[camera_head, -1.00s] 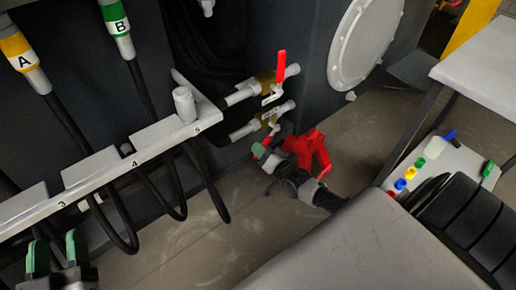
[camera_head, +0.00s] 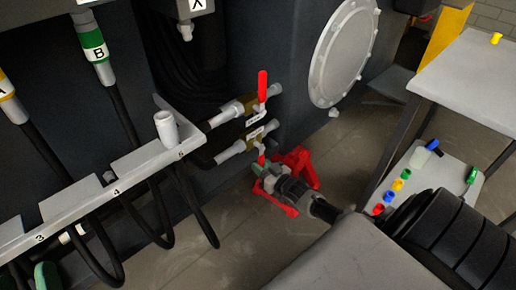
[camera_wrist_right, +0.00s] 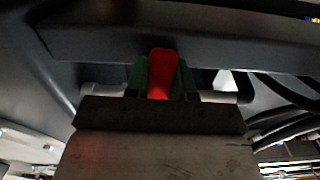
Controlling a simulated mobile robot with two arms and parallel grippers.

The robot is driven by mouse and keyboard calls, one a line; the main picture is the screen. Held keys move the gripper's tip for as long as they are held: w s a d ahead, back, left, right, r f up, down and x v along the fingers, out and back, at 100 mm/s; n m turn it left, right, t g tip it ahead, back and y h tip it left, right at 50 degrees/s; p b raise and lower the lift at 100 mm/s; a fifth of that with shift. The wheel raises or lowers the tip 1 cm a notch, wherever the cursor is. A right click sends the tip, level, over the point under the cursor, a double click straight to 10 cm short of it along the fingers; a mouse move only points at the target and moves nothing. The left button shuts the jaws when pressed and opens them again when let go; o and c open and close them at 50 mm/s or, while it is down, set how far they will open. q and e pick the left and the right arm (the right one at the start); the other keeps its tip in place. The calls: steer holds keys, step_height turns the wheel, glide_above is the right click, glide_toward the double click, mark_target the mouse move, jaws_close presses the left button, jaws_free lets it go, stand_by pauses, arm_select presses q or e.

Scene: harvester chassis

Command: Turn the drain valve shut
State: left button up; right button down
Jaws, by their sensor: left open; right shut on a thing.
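Two ball valves sit one above the other on pipes from the dark chassis wall. The upper valve (camera_head: 236,110) has a red lever (camera_head: 263,86) standing upright. The lower valve (camera_head: 253,136) has its red lever (camera_head: 261,159) hanging down. Their labels are too small to read, so I cannot tell which is the drain valve. My right gripper (camera_head: 261,171) is at the lower lever, below the valve. In the right wrist view its green fingertips (camera_wrist_right: 161,80) are shut on the red lever (camera_wrist_right: 162,66).
A red stand (camera_head: 301,163) is on the floor right behind my right gripper. A numbered grey rack (camera_head: 130,172) with hanging hoses and a white cylinder (camera_head: 166,127) stands left of the valves. A table (camera_head: 471,77) and a shelf with small coloured parts (camera_head: 463,186) are at right.

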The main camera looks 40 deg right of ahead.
steer(key=shift+d+n, duration=0.2)
steer(key=shift+n, duration=0.1)
steer(key=c, duration=0.9)
jaws_free()
steer(key=shift+c, duration=0.2)
arm_select(q)
steer(key=shift+r, duration=0.1)
arm_select(e)
steer(key=shift+s, duration=0.2)
arm_select(q)
step_height(320, 180, down, 10)
steer(key=s+a+g+y+p, duration=0.1)
steer(key=a+g+y+p, duration=0.1)
steer(key=g, duration=0.6)
steer(key=shift+g+y+p, duration=0.3)
steer(key=shift+y+p, duration=0.3)
steer(key=shift+p, duration=0.1)
arm_select(e)
steer(key=s, duration=1)
steer(key=shift+s+d, duration=0.2)
steer(key=shift+d, duration=0.25)
